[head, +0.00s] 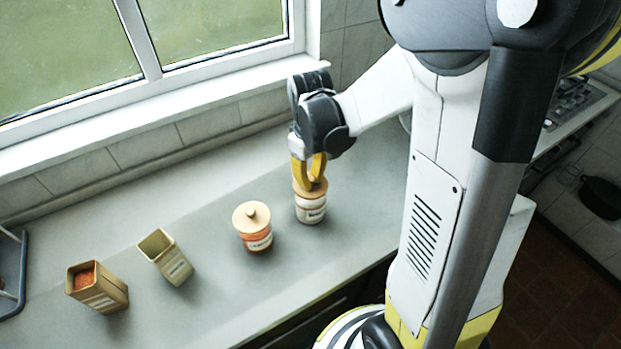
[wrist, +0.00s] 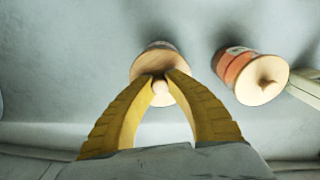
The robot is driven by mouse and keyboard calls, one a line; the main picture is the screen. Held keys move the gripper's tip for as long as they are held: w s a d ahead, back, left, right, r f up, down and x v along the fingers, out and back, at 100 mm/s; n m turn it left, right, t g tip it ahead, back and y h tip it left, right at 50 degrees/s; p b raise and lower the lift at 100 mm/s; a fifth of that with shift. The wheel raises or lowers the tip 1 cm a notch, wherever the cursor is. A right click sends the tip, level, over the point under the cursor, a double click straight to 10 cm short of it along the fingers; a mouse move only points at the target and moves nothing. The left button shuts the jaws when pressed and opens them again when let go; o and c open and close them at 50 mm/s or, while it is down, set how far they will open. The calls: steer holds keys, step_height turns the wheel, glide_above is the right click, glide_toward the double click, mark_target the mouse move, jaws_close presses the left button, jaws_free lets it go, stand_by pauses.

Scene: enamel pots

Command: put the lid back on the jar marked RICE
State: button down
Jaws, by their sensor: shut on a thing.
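My gripper (head: 308,176) is shut on the knob of a round wooden lid (head: 310,188). The lid is at the top of a jar (head: 311,210) with pale contents and a white label, whose word I cannot read clearly. Whether the lid is fully seated is hard to tell. In the wrist view the fingertips (wrist: 161,78) close around the knob, and the lid's disc (wrist: 145,62) hides most of the jar below.
A second jar (head: 256,240) with orange contents and its own lid stands to the left, close by. Further left stand two open square tins, a cream one (head: 170,265) and one with orange contents (head: 100,293). Window and tiled wall lie behind the grey counter (head: 215,290).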

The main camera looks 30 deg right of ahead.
stand_by(0.4)
steer(key=c, duration=0.8)
jaws_free()
steer(key=shift+r+p, duration=2.65)
steer(key=shift+r, duration=0.8)
jaws_close()
